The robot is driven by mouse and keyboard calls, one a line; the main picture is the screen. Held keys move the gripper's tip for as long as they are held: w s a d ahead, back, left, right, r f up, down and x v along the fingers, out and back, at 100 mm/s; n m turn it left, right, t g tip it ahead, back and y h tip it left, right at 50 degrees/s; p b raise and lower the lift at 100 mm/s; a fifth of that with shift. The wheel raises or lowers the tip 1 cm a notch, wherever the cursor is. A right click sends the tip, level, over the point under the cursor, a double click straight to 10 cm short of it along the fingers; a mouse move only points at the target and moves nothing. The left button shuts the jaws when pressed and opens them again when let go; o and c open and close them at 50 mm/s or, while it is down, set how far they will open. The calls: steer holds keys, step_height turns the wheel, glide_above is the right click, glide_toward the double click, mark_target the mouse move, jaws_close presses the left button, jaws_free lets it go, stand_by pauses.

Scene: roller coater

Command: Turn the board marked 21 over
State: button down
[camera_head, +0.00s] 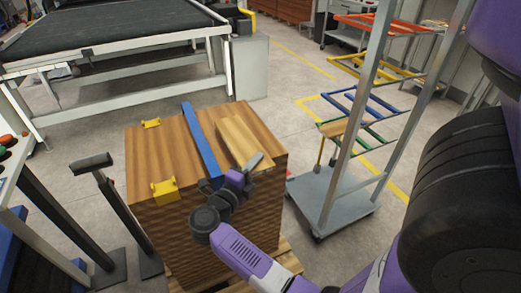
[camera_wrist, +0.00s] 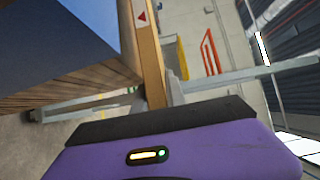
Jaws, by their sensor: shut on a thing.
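A light wooden board (camera_head: 238,138) is at the right side of the top of a wooden stack (camera_head: 155,220). No number 21 can be read on it. My gripper (camera_head: 246,170) is at the board's near end, with one grey finger showing to the right. In the wrist view my gripper (camera_wrist: 156,92) is shut on the narrow board (camera_wrist: 150,50), a finger on each side. A white label with a red triangle (camera_wrist: 141,16) is on that board. I cannot tell whether the board touches the stack.
A blue bar (camera_head: 200,143) lies across the stack, left of the board. Yellow blocks (camera_head: 164,189) sit on its left part. A wheeled rack (camera_head: 335,200) stands close on the right. A post with a dark top (camera_head: 92,163) stands left. Open floor (camera_head: 285,105) lies behind.

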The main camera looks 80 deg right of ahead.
steer(key=shift+f+b, duration=1.25)
steer(key=shift+f, duration=0.05)
steer(key=c, duration=1.3)
jaws_free()
steer(key=v, duration=0.7)
steer(key=shift+w+a+b, duration=0.15)
steer(key=shift+a+b, duration=0.15)
steer(key=shift+b, duration=0.1)
steer(key=shift+a, duration=0.15)
